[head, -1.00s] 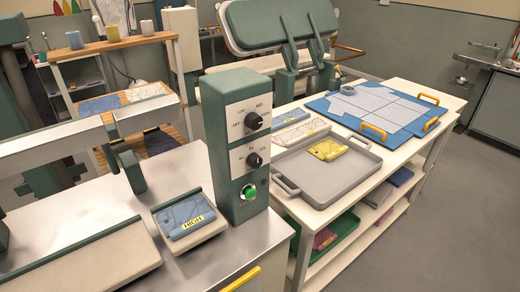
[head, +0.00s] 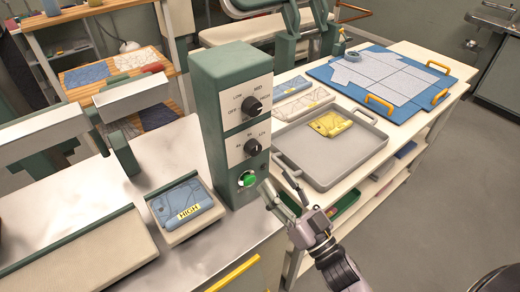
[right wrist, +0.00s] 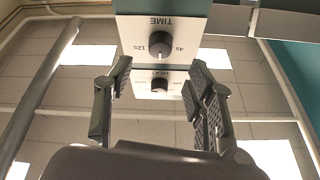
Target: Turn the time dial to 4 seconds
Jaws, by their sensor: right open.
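The time dial (head: 253,147) is a black knob on the lower white plate of a green control box (head: 205,120), with 4s, 8s and 12s marks around it. Its exact setting is too small to read. My right gripper (head: 282,185) is open and empty, below and right of this dial in the head view, near the green button. In the right wrist view, the time dial (right wrist: 160,43) shows upside down between and beyond the open fingers of my right gripper (right wrist: 155,78), apart from them. My left gripper is not in view.
The heat dial (head: 253,106) sits just above the time dial, and a green button (head: 247,178) below. A blue pad marked HIGH (head: 182,203) lies left of the box. A grey tray (head: 340,180) with a yellow folded cloth (head: 330,123) stands to the right.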

